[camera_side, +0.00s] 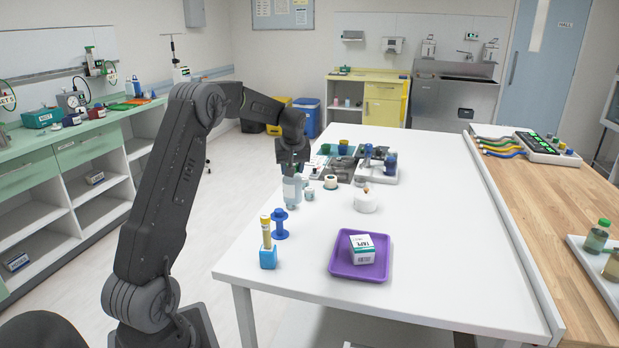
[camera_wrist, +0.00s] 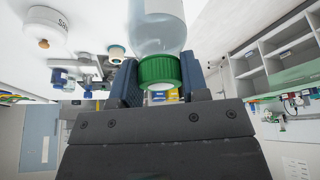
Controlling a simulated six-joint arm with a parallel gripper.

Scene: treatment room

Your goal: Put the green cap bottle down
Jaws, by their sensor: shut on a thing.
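The green cap bottle (camera_side: 292,192) is clear with a pale label and hangs upright below my gripper (camera_side: 292,165) at the table's left side. In the wrist view its green cap (camera_wrist: 158,72) sits between the two blue fingers of my gripper (camera_wrist: 159,82), which are shut on it. The clear body (camera_wrist: 157,28) runs out of the top of that view. The bottle's base is close to the white table (camera_side: 420,215); I cannot tell whether it touches.
A blue spool (camera_side: 280,232) and a blue holder (camera_side: 268,257) with a yellow-capped tube stand nearer the camera. A white jar (camera_side: 366,203) and tape roll (camera_side: 331,182) are to the right. A purple tray (camera_side: 343,268) holds a white box (camera_side: 362,248). The table's right half is clear.

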